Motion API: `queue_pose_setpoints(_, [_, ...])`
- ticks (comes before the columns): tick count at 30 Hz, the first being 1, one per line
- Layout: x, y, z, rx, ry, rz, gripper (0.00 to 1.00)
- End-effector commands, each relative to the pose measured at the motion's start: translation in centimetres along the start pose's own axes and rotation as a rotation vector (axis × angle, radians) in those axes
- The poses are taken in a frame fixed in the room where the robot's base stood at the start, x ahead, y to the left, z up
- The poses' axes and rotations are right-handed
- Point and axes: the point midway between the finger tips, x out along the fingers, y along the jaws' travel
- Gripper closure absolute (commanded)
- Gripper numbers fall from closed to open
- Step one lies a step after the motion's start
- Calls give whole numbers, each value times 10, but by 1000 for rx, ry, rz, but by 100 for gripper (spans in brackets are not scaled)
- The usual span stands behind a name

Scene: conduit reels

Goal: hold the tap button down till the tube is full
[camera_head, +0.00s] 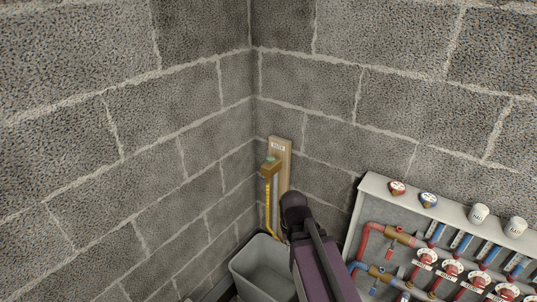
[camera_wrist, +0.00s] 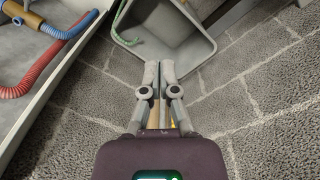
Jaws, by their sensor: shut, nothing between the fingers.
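In the head view a wooden board (camera_head: 284,165) with a small label is fixed near the wall corner. A brass tap (camera_head: 267,170) with a greenish top, which looks like the button (camera_head: 271,159), sits on it. A yellow tube (camera_head: 267,205) runs down below the tap; its fill level is too small to read. My gripper (camera_wrist: 158,68) is shut and empty in the wrist view, its two fingers side by side. Slivers of tan and yellow show behind the fingers. In the head view my arm hides the fingertips, so contact with the button cannot be told.
A grey bin (camera_head: 241,265) stands below the tube; its rim also shows in the wrist view (camera_wrist: 165,64). At the right is a grey manifold case (camera_head: 452,213) with red and blue pipes, valves and gauges. A green hose (camera_wrist: 121,22) hangs at the bin. Block walls close in the corner.

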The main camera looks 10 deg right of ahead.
Motion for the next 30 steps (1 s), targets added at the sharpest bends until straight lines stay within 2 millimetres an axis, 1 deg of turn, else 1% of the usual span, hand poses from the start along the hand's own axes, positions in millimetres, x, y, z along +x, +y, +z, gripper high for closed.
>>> queue_pose_setpoints(1, [-7, 1, -10, 19, 8, 14, 100])
queue_pose_setpoints(5, [-23, 1, -39, 89, 45, 62, 100])
queue_pose_setpoints(8, [-39, 0, -68, 159, 89, 110, 100])
queue_pose_setpoints(16, [-93, -8, -162, 376, 269, 234, 100])
queue_pose_setpoints(20, [-122, -18, -208, 474, 376, 271, 100])
queue_pose_setpoints(24, [-154, -32, -255, 569, 496, 293, 100])
queue_pose_setpoints(27, [-174, -42, -283, 624, 575, 296, 100])
queue_pose_setpoints(30, [-190, -52, -305, 668, 640, 293, 100])
